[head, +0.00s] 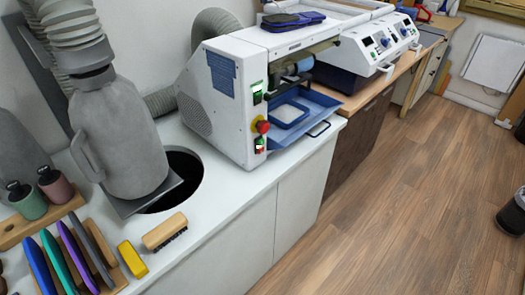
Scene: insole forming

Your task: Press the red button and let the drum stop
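A white grinding machine (223,111) stands on the white counter. A round red button (263,126) with a yellow base sits on its front edge, below a small green-lit switch (257,93). Another small switch with red and green (259,145) is just under the red button. A pale bluish roller, which looks like the drum (304,64), shows in the machine's opening. I cannot tell from one picture whether it turns. Neither of my grippers is in view, and nothing touches the red button.
A grey canister with a hose (115,130) stands left of the machine, near a dark round hole (184,175). A brush (165,232), a yellow block (132,259) and coloured insoles (58,262) lie at the front left. A blue tray (300,128) juts from the machine.

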